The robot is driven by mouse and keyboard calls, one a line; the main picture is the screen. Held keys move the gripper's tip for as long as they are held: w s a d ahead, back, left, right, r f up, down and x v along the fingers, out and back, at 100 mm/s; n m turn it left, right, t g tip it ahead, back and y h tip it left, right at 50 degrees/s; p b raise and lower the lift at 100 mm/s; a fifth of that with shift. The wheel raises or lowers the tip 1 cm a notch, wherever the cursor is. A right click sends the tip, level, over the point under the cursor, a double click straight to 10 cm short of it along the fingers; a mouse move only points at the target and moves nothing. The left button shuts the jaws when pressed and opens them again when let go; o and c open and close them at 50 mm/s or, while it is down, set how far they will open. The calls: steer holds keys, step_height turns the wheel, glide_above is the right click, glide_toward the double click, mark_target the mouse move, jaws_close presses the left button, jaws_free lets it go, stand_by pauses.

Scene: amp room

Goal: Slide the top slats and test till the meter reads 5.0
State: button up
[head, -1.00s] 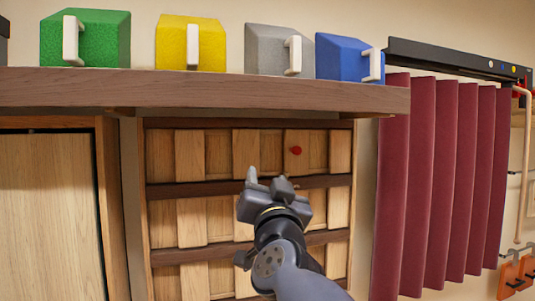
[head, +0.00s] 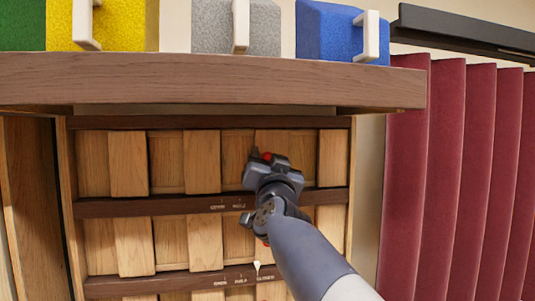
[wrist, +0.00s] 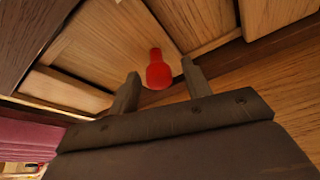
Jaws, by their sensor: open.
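The top slats (head: 202,162) are a row of light wooden boards between dark rails, with gaps showing panels behind. A red knob (wrist: 158,70) stands out from one slat. In the wrist view it lies between the two open fingers of my gripper (wrist: 161,88), with space beside it; contact is not visible. In the head view my gripper (head: 262,166) is in front of the upper row's right part and hides most of the knob. No meter shows in either view.
A wooden shelf (head: 215,80) juts out above the slats, bearing yellow (head: 115,22), grey (head: 208,28) and blue (head: 325,32) blocks with white handles. A lower slat row (head: 205,243) has a labelled rail (head: 175,285). Dark red pleats (head: 450,170) stand at the right.

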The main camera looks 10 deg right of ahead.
steer(key=shift+w+d+r, duration=0.1)
steer(key=shift+w+r, duration=0.1)
steer(key=shift+w, duration=0.35)
steer(key=shift+c, duration=0.4)
jaws_close()
